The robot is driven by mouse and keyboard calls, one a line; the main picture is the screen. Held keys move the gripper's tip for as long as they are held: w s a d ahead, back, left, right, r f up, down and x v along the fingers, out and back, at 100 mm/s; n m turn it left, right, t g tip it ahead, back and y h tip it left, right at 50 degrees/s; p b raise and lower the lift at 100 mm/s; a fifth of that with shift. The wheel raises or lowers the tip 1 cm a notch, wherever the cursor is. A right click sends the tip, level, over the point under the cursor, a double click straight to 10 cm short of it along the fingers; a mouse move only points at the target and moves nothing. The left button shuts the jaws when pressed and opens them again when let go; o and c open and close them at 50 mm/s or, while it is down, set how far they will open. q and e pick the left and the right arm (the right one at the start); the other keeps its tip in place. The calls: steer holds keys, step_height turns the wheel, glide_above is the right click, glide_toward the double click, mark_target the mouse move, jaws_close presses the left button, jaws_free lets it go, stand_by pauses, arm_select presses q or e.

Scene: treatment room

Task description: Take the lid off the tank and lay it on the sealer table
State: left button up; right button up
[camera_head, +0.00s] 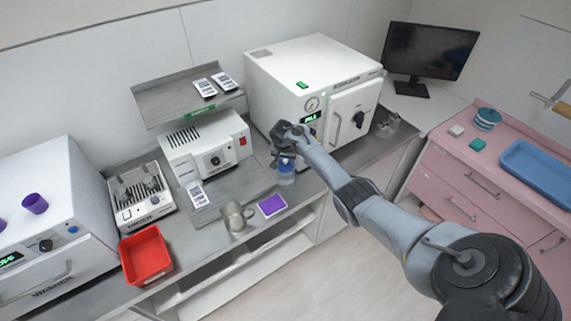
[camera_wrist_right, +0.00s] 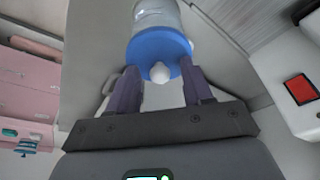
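The tank (camera_head: 286,178) is a clear, bluish vessel with a blue lid, standing on the steel counter in front of the autoclave. In the right wrist view the clear tank body (camera_wrist_right: 155,12) shows at the top, with its blue lid (camera_wrist_right: 150,47) and a pale knob (camera_wrist_right: 160,73) facing the camera. My right gripper (camera_head: 285,150) is at the lid, partly hiding it in the head view. In the wrist view its two fingers (camera_wrist_right: 160,82) are spread, with the knob between them and clear of both. The sealer (camera_head: 205,152) is the white box left of the tank. My left gripper is not in view.
A pouch (camera_head: 198,194) lies before the sealer. The autoclave (camera_head: 312,80) rises behind the tank. A red bin (camera_head: 146,256) is further left. Some bare counter (camera_head: 256,180) lies left of the tank.

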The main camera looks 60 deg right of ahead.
steer(key=shift+s+f, duration=0.1)
steer(key=shift+f, duration=0.2)
steer(key=c, duration=0.3)
